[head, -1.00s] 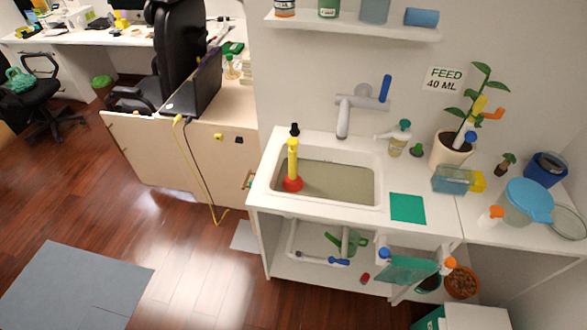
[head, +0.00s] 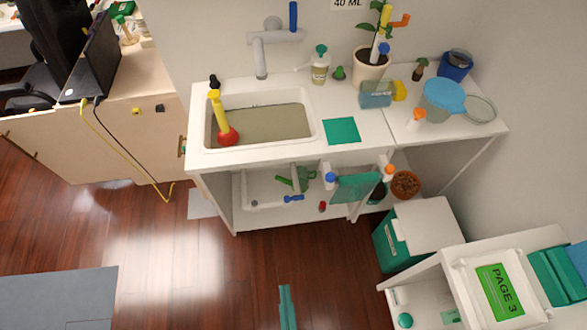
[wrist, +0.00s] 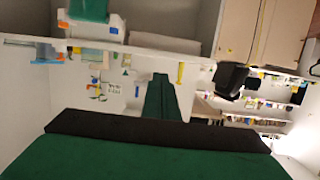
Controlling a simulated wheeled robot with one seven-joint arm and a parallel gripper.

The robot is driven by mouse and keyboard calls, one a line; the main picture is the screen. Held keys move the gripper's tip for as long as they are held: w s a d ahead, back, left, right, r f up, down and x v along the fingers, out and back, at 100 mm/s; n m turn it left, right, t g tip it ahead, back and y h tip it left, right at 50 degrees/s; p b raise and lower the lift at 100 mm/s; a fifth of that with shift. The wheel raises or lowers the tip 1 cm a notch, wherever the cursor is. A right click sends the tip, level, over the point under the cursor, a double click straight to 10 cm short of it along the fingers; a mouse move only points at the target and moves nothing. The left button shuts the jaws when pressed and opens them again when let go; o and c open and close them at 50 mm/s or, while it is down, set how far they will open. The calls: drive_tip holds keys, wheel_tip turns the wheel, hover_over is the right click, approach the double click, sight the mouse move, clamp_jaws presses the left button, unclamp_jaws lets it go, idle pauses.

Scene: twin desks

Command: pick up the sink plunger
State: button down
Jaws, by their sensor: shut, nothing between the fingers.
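The sink plunger (head: 220,118) has a red cup and a yellow handle. It stands tilted in the left part of the white sink (head: 262,124), its handle leaning up and left. A dark piece (head: 213,81) shows at the handle's top; I cannot tell if it belongs to it. My gripper (wrist: 161,78) shows green and black in the wrist view, shut and empty. A narrow teal part (head: 287,305), likely its tip, shows at the bottom of the head view, well apart from the plunger.
A faucet (head: 261,60) rises behind the sink. A soap bottle (head: 320,65), a teal cloth (head: 341,131) and a potted plant (head: 372,66) are to its right. A white-topped bin (head: 425,225) and a shelf unit (head: 447,283) stand lower right. The wooden floor (head: 200,265) before the sink is clear.

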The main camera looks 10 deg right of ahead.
drive_tip(key=c, duration=2.5)
unclamp_jaws()
drive_tip(key=o, duration=0.9)
drive_tip(key=shift+c, duration=0.2)
drive_tip(key=n+t+y, duration=0.2)
drive_tip(key=y, duration=0.2)
approach(216, 101)
drive_tip(key=x, duration=0.5)
drive_tip(key=shift+w+a+r, duration=0.15)
drive_tip(key=shift+a+r, duration=0.05)
drive_tip(key=shift+r, duration=0.1)
drive_tip(key=shift+d+f+x, duration=0.1)
drive_tip(key=shift+f+x, duration=0.05)
drive_tip(key=shift+x, duration=1.3)
drive_tip(key=shift+d+f+x, duration=0.15)
drive_tip(key=shift+x, duration=1.25)
drive_tip(key=shift+a, duration=0.1)
